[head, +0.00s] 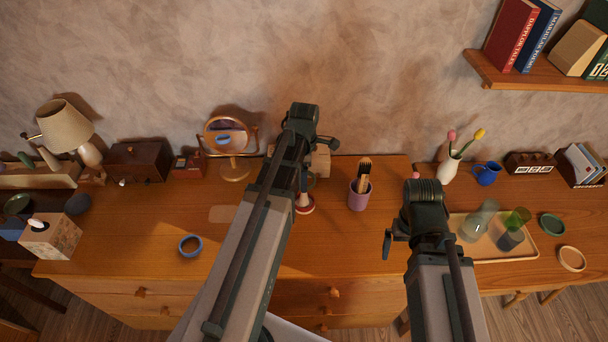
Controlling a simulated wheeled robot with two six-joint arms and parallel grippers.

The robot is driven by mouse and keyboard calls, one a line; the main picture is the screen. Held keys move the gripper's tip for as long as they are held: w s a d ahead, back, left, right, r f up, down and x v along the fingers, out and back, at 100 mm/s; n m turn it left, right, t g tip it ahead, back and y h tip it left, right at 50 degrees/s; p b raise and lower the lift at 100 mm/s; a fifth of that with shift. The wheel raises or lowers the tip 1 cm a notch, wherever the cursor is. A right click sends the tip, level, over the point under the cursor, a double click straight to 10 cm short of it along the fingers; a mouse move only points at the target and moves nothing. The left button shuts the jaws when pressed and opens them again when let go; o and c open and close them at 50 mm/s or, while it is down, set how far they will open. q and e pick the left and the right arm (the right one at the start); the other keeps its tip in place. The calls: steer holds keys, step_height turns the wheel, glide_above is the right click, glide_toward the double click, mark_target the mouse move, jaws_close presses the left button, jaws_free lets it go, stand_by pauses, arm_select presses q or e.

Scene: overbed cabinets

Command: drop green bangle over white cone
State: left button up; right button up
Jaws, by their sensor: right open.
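A dark green ring, the green bangle (552,225), lies flat on the right-hand desk, right of the tray. A small pale shape on a reddish round base, which looks like the white cone (305,203), stands on the wooden dresser top, partly hidden by my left arm. My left gripper (304,178) is mostly hidden behind its own arm, around or above that pale shape; its jaws cannot be made out. My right gripper (388,243) is open over the dresser's right part, left of the tray and well apart from the green bangle.
A tray (484,252) with glasses lies left of the green bangle. A beige ring (571,258) lies in front of it. A blue ring (190,245) lies on the dresser's left. A purple cup (359,196) with a brush stands near the cone. A shelf (540,75) hangs upper right.

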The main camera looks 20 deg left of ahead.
arm_select(q)
steer(key=shift+f+b, duration=2)
steer(key=shift+f, duration=0.4)
steer(key=o, duration=1.1)
steer(key=shift+r, duration=0.15)
steer(key=shift+r+p, duration=3.95)
steer(key=shift+p, duration=0.1)
steer(key=shift+f, duration=0.2)
step_height(320, 180, down, 6)
steer(key=b, duration=0.6)
steer(key=shift+r, duration=0.2)
steer(key=shift+r, duration=0.15)
